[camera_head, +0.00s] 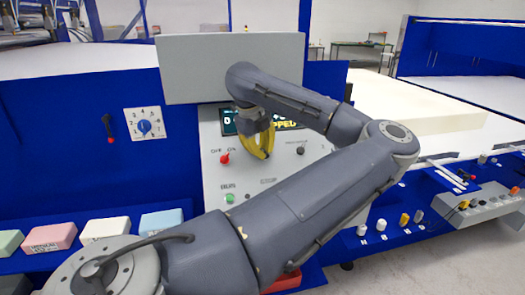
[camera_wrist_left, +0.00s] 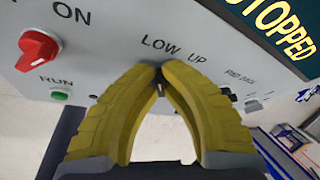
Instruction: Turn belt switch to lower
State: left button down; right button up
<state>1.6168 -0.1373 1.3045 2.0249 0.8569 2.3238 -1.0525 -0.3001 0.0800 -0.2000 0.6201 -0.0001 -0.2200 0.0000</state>
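The grey control panel (camera_head: 218,185) stands in front of me. My left gripper (camera_head: 266,152), with yellow fingers, is at the panel face just under its display and covers part of it. In the left wrist view the fingertips (camera_wrist_left: 159,70) come together right below the "LOW UP" label. A small dark piece, seemingly the belt switch (camera_wrist_left: 160,79), shows between the tips, mostly hidden by them. The fingers look shut on it. Which way the switch points cannot be told. My right gripper is not in view.
A red OFF/ON knob (camera_head: 224,158) and green RUN button (camera_head: 229,198) are left of the gripper. A black knob (camera_head: 300,150) is to its right. The display (camera_wrist_left: 277,28) reads "STOPPED". Coloured foam blocks (camera_head: 105,229) lie at the lower left.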

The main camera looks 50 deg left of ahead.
pick_arm(q)
jog(key=shift+n+t, duration=0.3)
jog(key=shift+n, duration=0.3)
jog(key=c, duration=1.5)
grip_release()
jog(key=shift+c, duration=0.2)
jog(key=v, duration=1.2)
